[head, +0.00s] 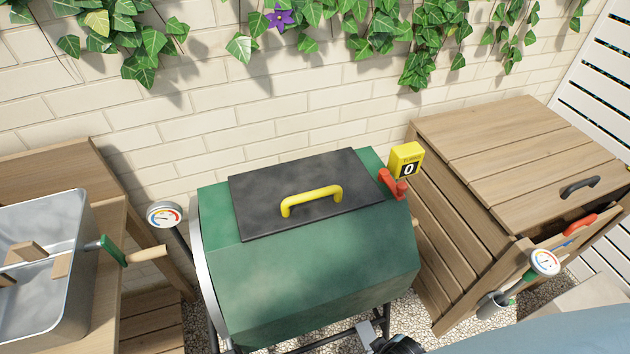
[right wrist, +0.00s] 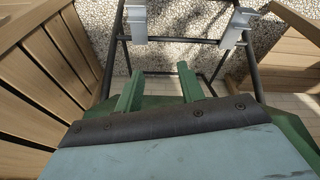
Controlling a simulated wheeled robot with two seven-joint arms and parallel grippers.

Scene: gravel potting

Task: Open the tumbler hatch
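The green tumbler (head: 310,270) stands in the middle of the head view on a dark tube frame. Its dark hatch (head: 265,185) lies flat and shut on top, with a yellow handle (head: 312,198) across it. A red latch (head: 393,186) sits at the hatch's right edge, beside a yellow counter (head: 405,158) showing 0. My right gripper (right wrist: 158,78) shows two green fingers apart with nothing between them. It is low at the tumbler's front right, away from the handle; only its dark part shows in the head view. My left gripper is out of view.
A metal tub (head: 75,240) stands on the wooden bench at left. A slatted wooden box (head: 510,145) stands close at right. Round dials (head: 164,215) and (head: 545,262) flank the tumbler. A brick wall (head: 270,110) with ivy is behind. The space above the hatch is clear.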

